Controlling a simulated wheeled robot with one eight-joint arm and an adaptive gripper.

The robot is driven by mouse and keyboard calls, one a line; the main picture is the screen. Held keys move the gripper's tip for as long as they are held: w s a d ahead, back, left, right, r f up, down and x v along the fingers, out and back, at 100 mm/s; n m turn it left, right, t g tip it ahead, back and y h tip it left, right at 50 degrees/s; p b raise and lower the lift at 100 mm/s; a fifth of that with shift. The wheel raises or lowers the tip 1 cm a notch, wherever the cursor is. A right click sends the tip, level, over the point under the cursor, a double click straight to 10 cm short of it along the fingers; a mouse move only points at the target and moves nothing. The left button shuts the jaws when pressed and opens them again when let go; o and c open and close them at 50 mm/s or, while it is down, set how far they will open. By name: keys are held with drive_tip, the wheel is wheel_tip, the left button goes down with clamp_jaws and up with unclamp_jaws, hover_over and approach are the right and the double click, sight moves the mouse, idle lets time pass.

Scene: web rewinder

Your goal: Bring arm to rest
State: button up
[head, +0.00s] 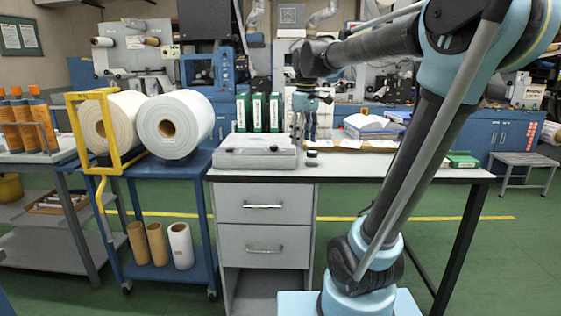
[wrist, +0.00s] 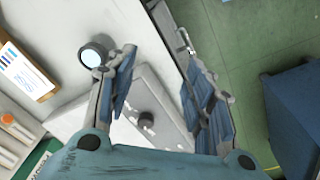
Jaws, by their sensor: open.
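My arm rises from its light-blue base in the head view and reaches left over the grey-white desk (head: 400,176). My gripper (head: 299,140) hangs pointing down above the desk top, to the right of a flat light-grey case (head: 255,158). In the wrist view my gripper (wrist: 155,75) has its two fingers well apart with nothing between them. A small dark round object with a pale top (wrist: 93,55) lies close beside the left fingertip; I cannot tell whether they touch. The grey case (wrist: 130,80) with a black knob shows below the fingers.
Two large white rolls (head: 172,124) stand on a blue cart (head: 185,180) at left, beside a yellow frame (head: 72,110). Green binders (head: 258,112) stand behind the case.

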drive_tip(key=s+d+f+m, duration=0.4)
drive_tip(key=s+d+f, duration=0.1)
drive_tip(key=s+f, duration=0.5)
drive_tip(key=s+d+f+m+t, duration=0.1)
drive_tip(key=s+d+f+m, duration=0.4)
drive_tip(key=s+f, duration=0.6)
wheel_tip(320, 180, down, 3)
drive_tip(key=shift+d, duration=0.6)
drive_tip(key=shift+s, duration=0.1)
drive_tip(key=shift+w+f, duration=0.2)
drive_tip(key=shift+w, duration=0.2)
